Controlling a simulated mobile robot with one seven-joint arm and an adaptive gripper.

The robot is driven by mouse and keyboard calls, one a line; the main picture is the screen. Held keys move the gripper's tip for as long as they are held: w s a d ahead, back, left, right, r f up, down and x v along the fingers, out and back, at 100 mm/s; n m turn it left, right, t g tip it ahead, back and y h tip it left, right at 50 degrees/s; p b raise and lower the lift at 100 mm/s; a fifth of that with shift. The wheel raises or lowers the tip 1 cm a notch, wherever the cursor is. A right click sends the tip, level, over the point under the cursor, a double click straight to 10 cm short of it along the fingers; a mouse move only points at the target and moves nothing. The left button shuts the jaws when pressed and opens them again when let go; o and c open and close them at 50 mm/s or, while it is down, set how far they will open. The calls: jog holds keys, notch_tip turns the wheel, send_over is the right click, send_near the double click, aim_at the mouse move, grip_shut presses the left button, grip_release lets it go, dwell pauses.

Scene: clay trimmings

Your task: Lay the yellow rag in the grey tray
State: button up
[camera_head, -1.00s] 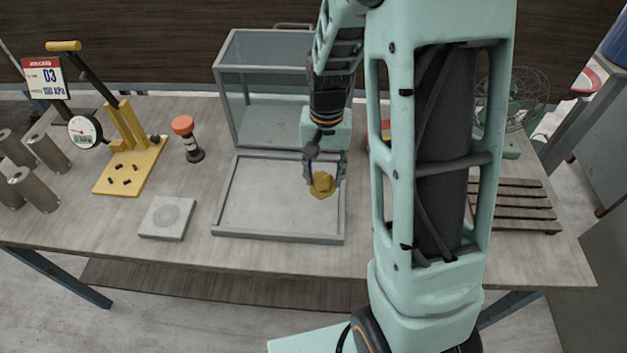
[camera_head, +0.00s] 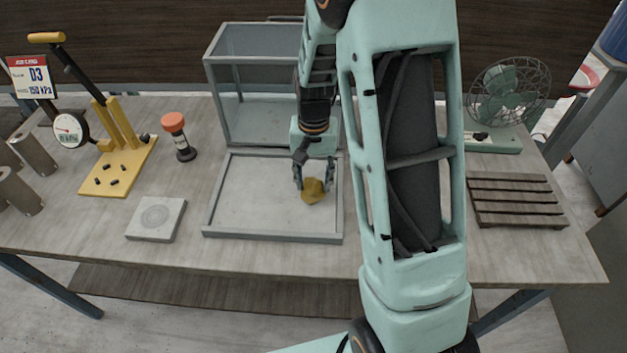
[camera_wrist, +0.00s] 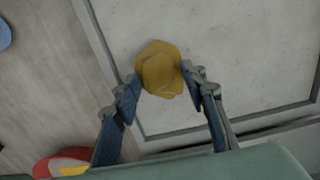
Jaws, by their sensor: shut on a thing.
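The yellow rag (camera_head: 313,192) is a crumpled bundle held between the fingertips of my gripper (camera_head: 313,180). My gripper is shut on it and points down over the right part of the grey tray (camera_head: 207,205). The tray is a shallow frame with a pale floor, flat on the table. In the wrist view the rag (camera_wrist: 160,70) sits between the blue-padded fingers (camera_wrist: 165,88), over the tray floor (camera_wrist: 235,60) near one rim. I cannot tell whether the rag touches the floor.
A glass-sided case (camera_head: 255,95) stands directly behind the tray. A slatted wooden rack (camera_head: 515,200) and a green fan (camera_head: 507,95) are to the right.

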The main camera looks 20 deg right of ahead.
aim_at(314, 184)
jog(key=shift+f, duration=0.2)
jog(key=o, duration=1)
notch_tip(314, 184, up, 12)
jog(key=shift+r, duration=0.25)
